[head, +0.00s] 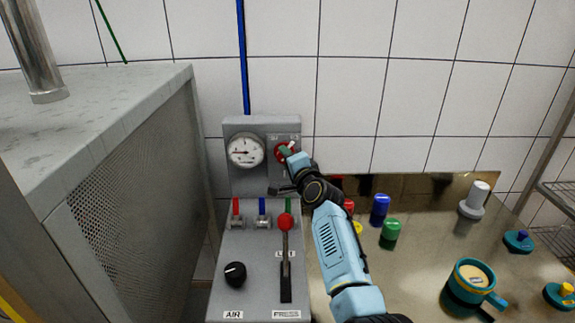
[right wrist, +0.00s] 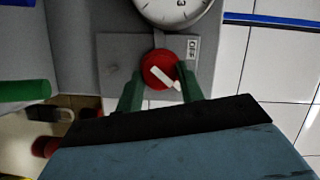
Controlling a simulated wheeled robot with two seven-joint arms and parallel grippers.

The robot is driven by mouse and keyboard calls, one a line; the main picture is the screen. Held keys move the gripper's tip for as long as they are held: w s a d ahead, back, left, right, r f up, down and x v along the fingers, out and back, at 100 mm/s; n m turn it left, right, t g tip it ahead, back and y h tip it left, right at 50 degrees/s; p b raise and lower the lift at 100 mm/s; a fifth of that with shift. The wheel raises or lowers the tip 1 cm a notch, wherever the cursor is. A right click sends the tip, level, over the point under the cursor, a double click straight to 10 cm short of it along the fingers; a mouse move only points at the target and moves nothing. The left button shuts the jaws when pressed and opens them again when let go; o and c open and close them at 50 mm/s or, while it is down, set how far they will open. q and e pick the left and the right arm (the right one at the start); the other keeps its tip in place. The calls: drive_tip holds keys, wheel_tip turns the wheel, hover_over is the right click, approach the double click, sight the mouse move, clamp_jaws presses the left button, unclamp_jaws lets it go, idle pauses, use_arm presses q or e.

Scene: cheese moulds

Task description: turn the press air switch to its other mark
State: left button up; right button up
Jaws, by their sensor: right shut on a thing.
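A round red switch (right wrist: 158,70) with a white pointer sits on a grey plate on the upper panel, right of the dial gauge in the head view. In the right wrist view, an OFF mark (right wrist: 193,48) shows at upper right, and the pointer slants to lower right, away from it. Any mark there is hidden by a finger. My right gripper (right wrist: 161,82) has its green fingers shut on the red switch, one on each side. It also shows in the head view (head: 286,152). A black knob (head: 235,272) above an AIR label sits on the lower panel. My left gripper is out of view.
The dial gauge (head: 245,151) is close beside the switch. Small valves (head: 236,215) and a red-topped lever (head: 285,223) stand below. A steel cabinet (head: 120,150) is at left. Several coloured pieces, a teal mug (head: 470,285) and other items stand on the counter at right.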

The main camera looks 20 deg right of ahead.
drive_tip(key=shift+f+m+b, duration=0.1)
drive_tip(key=shift+m+b, duration=0.2)
drive_tip(key=shift+m, duration=0.1)
idle(0.3)
drive_tip(key=o, duration=1)
drive_tip(key=s, duration=0.4)
drive_tip(key=s+d, duration=0.1)
drive_tip(key=s, duration=0.4)
drive_tip(key=s+p, duration=0.1)
drive_tip(key=s, duration=0.3)
drive_tip(key=shift+s+d, duration=0.15)
drive_tip(key=shift+d, duration=0.05)
